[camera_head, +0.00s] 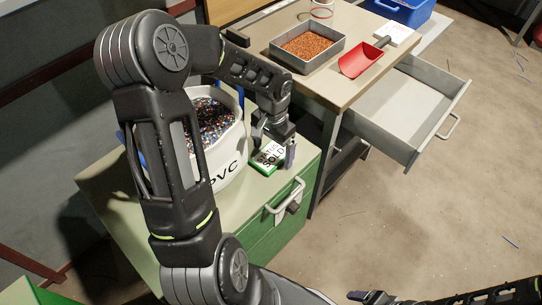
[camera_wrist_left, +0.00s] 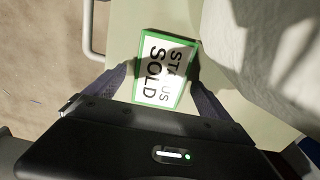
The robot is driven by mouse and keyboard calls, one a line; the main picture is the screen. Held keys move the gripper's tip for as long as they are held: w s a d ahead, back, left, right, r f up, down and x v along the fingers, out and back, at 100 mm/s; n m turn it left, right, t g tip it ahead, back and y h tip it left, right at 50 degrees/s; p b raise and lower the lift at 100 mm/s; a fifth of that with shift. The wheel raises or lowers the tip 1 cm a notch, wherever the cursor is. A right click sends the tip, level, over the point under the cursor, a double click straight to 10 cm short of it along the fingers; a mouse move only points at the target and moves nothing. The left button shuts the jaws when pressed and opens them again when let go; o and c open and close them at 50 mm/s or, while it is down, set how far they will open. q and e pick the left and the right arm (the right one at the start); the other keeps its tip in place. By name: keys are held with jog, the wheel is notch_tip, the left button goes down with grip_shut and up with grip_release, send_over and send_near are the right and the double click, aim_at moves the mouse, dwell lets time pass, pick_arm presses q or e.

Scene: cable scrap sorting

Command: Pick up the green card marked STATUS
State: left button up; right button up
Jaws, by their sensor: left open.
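The green-edged card (camera_head: 268,157) has a white face with the words STATUS SOLD. It lies on the pale top of the green cabinet (camera_head: 248,206), beside the white PVC bucket. My left gripper (camera_head: 271,150) is over the card with its fingers apart. In the left wrist view the card (camera_wrist_left: 165,70) lies ahead of and between the two open fingers of my left gripper (camera_wrist_left: 160,82). I cannot tell whether a finger touches it.
The white bucket (camera_head: 229,165), marked PVC and full of coloured granules, stands close left of the card. A workbench behind holds a metal tray (camera_head: 300,60) of copper granules and a red scoop (camera_head: 362,61). A grey drawer (camera_head: 411,105) is pulled open at right.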

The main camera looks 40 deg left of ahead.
aim_at(273, 154)
pick_arm(q)
jog(key=c, duration=1.6)
jog(key=shift+o, duration=0.2)
notch_tip(273, 154, up, 18)
jog(key=p, duration=0.3)
